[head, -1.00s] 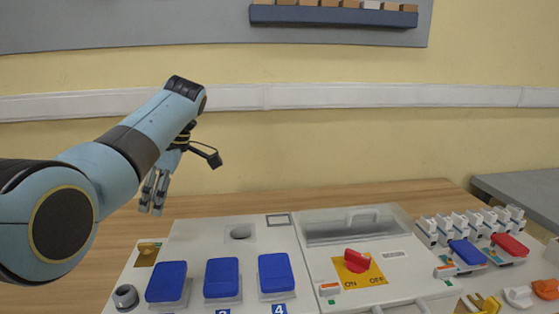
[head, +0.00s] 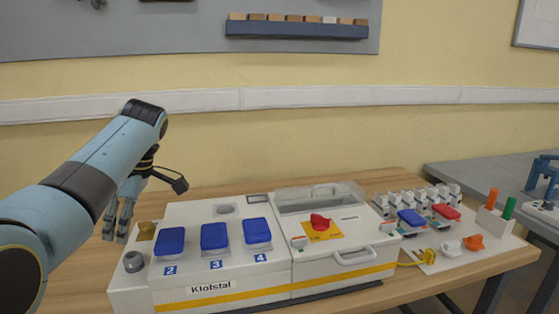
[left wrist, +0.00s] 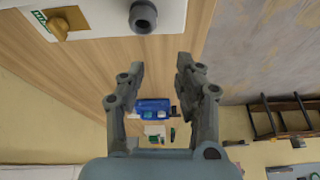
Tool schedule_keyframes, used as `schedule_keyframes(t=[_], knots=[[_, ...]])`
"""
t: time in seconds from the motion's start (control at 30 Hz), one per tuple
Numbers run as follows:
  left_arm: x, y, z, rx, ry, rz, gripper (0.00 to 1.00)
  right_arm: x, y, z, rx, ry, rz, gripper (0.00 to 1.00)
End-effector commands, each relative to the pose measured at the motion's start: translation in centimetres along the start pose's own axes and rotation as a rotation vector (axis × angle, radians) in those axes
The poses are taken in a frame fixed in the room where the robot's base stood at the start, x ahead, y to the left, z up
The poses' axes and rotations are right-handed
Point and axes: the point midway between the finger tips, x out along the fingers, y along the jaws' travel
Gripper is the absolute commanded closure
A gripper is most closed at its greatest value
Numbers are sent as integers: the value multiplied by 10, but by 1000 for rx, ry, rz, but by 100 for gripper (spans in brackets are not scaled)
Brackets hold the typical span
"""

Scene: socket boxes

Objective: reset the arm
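My left gripper (head: 124,222) hangs fingers-down over the table just left of the white socket box (head: 236,286). In the left wrist view my left gripper (left wrist: 160,75) has its two fingers well apart with nothing between them. The box carries several blue socket covers (head: 214,237), all looking closed, and a red rotary switch (head: 320,222) on a yellow plate. My right gripper is not in view.
Right of the box stand a board with several white breakers (head: 417,198), a blue and a red cover, and a yellow plug (head: 426,256). A grey side table (head: 500,186) stands farther right. A blue bin (left wrist: 152,107) shows in the left wrist view.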

Motion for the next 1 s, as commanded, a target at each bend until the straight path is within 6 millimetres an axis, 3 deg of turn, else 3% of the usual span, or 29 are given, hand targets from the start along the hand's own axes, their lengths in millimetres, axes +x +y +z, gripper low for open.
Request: schedule_keyframes(t=[0.27,0.47,0.57,0.7,0.8,1.0], knots=[[43,-32,7,194,-31,40,66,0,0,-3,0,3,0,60],[82,-78,14,434,-55,101,66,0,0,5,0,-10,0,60],[102,-116,16,608,-61,150,66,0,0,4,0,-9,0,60],[118,-186,16,927,-53,253,66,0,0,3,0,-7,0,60],[116,-226,16,1111,-37,316,66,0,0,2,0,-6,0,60],[101,-281,14,1368,-3,408,66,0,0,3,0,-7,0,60]])
